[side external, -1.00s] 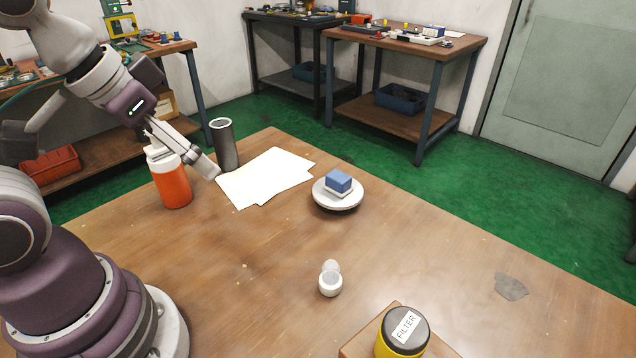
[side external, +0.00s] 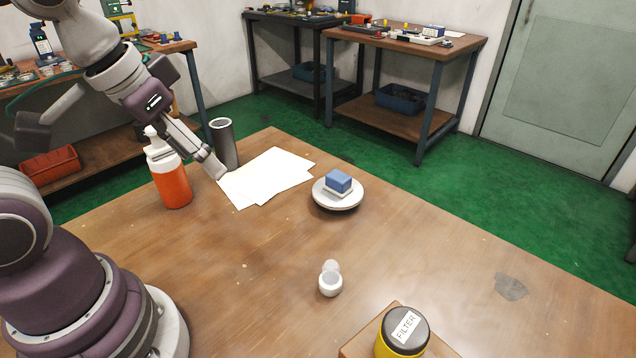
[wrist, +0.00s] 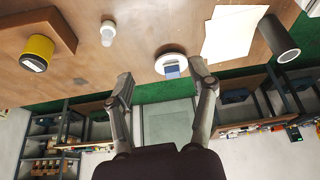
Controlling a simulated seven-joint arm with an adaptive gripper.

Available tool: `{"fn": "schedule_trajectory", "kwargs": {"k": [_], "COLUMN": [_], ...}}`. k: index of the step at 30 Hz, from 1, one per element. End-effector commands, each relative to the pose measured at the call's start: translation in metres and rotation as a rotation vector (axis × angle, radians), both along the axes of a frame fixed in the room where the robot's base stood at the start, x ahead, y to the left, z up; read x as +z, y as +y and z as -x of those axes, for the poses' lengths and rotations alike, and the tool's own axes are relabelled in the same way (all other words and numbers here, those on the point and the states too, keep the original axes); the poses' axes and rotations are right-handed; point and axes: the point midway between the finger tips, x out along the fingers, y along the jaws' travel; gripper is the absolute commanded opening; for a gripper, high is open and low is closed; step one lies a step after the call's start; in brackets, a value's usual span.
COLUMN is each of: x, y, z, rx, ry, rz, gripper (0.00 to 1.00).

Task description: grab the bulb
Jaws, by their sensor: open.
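The white bulb (side external: 330,279) rests on the wooden table, in front of the white dish and left of the filter can. It also shows in the wrist view (wrist: 108,34), near the top and left of centre. My gripper (side external: 220,172) is at the far left part of the table, beside the orange bottle and by the papers, well away from the bulb. In the wrist view my gripper (wrist: 161,82) has its two fingers spread wide with nothing between them. The bulb lies beyond the left finger in that view.
An orange bottle (side external: 173,186) and a dark grey cylinder (side external: 224,146) stand close to my gripper. White papers (side external: 254,184) lie beside it. A white dish (side external: 324,202) holds a blue block (side external: 338,181). A yellow filter can (side external: 392,347) stands on a wooden block (side external: 360,343). The table around the bulb is clear.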

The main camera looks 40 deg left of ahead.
Motion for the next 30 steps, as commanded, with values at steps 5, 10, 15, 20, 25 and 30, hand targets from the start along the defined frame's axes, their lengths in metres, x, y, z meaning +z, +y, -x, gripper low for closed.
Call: {"fn": "schedule_trajectory", "kwargs": {"k": [5,10,15,20,25,30], "x": [-0.030,-0.071,-0.108,-0.136,-0.159,-0.174], "y": [-0.008,-0.018,-0.026,-0.029,-0.023,-0.017], "z": [-0.025,-0.043,-0.056,-0.067,-0.076,-0.078], "rx": [0.181,0.360,0.542,0.716,0.890,1.001], "ry": [0.300,0.592,0.860,1.074,1.237,1.317], "rz": [0.131,0.347,0.635,0.969,1.348,1.593], "gripper": [0.57,0.57,0.57,0.57,0.57,0.57]}}
